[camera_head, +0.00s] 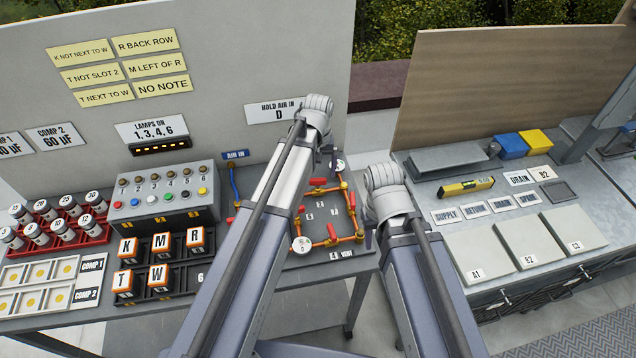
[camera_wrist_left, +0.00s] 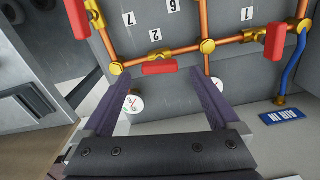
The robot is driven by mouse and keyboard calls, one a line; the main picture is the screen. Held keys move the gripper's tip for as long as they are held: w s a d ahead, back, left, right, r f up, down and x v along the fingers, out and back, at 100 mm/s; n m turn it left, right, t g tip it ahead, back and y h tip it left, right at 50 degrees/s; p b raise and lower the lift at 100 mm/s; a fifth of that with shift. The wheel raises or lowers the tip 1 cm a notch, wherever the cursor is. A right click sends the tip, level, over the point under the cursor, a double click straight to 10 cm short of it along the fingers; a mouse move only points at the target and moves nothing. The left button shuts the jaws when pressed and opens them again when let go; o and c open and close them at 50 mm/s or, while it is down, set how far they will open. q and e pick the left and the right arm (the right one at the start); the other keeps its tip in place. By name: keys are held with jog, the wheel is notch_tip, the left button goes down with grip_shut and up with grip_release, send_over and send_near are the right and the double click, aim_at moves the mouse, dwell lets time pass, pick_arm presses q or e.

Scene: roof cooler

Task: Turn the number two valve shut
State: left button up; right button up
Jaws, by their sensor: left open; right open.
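The number 2 tag (camera_wrist_left: 155,35) is on the grey panel in the left wrist view, with a red valve handle (camera_wrist_left: 160,67) beside it. That handle lies roughly along its copper pipe. My left gripper (camera_wrist_left: 148,74) is open, its two fingers apart on either side of this handle, with nothing held. In the head view my left gripper (camera_head: 333,150) is at the top of the pipe panel, and my arm hides part of the panel. My right gripper (camera_head: 369,236) is open and empty at the panel's right edge, beside the pipes.
Other red handles (camera_wrist_left: 275,40) are on nearby pipes. Round gauges (camera_wrist_left: 133,104) and a blue hose (camera_wrist_left: 291,70) are close by. A lamp box (camera_head: 165,195) and lettered blocks (camera_head: 161,243) stand left of my arm. A second bench with covers (camera_head: 475,258) is at right.

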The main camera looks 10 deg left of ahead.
aim_at(318, 179)
pick_arm(q)
jog(key=shift+f+b, duration=1.05)
jog(key=shift+f, duration=0.55)
pick_arm(e)
notch_tip(318, 179, down, 3)
jog(key=shift+f, duration=0.1)
pick_arm(q)
jog(key=shift+c, duration=0.2)
jog(key=c, duration=1.3)
